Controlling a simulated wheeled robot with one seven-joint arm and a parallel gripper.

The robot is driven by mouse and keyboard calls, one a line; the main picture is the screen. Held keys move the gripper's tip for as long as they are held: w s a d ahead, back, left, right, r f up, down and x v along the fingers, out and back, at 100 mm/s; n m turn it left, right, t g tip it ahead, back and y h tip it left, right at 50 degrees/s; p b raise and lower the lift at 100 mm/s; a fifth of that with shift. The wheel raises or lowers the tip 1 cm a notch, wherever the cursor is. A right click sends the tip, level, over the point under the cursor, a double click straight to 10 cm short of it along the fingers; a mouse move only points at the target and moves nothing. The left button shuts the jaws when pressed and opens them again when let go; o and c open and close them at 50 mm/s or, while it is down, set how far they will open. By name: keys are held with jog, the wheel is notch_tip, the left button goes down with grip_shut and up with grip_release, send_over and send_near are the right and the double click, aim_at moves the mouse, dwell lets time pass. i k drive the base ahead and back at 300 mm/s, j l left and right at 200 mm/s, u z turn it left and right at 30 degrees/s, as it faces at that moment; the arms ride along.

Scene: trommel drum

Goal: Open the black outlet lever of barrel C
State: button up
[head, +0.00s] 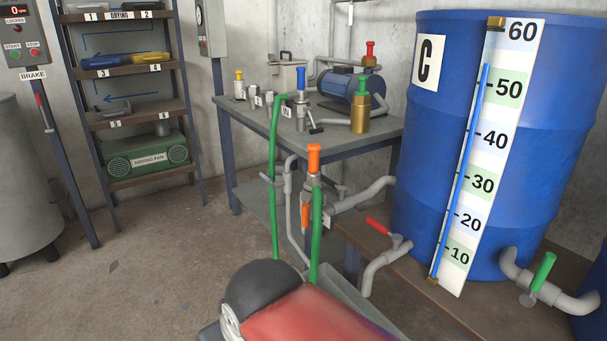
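Barrel C (425,130) is a large blue drum at the right, with a white label "C" (429,62) and a level scale (487,160) marked from 10 to 60. The blue column on the scale reaches above 50. A grey pipe with a red-handled lever (378,226) is at the barrel's lower left. A grey pipe with a green lever (543,271) is at its lower right, the lever tilted upward. I see no black lever on the barrel.
The barrel stands on a brown bench (445,312). A grey table (310,135) with valves stands behind. A shelf rack (130,70) is at the back left. Floor is clear at left.

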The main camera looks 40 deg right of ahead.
aim_at(327, 181)
jog(key=z, duration=1.3)
jog(key=i+u, duration=0.45)
jog(key=i, duration=0.15)
